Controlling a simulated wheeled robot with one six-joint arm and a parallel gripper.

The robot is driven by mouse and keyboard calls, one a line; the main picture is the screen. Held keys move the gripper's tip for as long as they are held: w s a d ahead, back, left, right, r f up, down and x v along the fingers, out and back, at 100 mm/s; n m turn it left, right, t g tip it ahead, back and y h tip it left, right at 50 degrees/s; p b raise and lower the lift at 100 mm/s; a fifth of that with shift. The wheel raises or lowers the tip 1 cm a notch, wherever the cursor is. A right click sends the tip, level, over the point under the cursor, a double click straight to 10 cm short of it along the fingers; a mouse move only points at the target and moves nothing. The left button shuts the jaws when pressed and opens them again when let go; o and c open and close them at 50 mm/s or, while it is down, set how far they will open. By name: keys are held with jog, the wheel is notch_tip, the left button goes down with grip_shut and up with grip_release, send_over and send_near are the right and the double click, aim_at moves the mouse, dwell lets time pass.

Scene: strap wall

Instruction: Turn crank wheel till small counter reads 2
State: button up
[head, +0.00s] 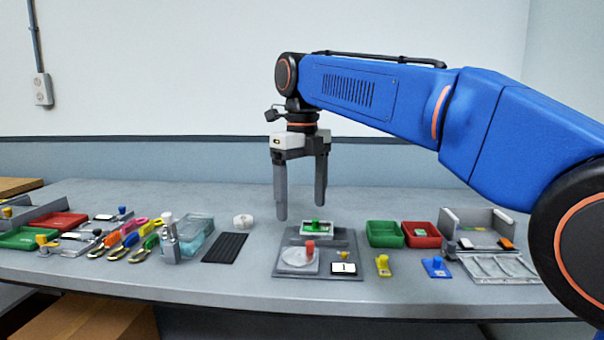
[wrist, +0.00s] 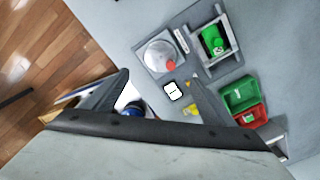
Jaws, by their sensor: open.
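The crank wheel (head: 298,261) is a pale grey disc with a red knob (head: 310,247), lying on a grey base plate (head: 282,243). It also shows in the wrist view (wrist: 156,57), with the knob at its lower right edge. The small counter (head: 343,268) is a white window with a dark frame, right of the wheel at the plate's front. Its mark looks like a single upright stroke, perhaps a 1; in the wrist view the counter (wrist: 173,91) is too small to read surely. My gripper (head: 301,211) is open and empty, pointing down above the plate, apart from the wheel.
A grey frame with a green handle (head: 318,227) stands at the plate's back. Green (head: 384,234) and red (head: 421,236) bins stand right. A black ridged mat (head: 225,247), bottles and coloured-handled tools lie left. Yellow and blue pieces (head: 436,267) lie front right.

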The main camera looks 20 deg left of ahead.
notch_tip(320, 180, up, 6)
jog(key=shift+f, duration=0.1)
dwell(0.5)
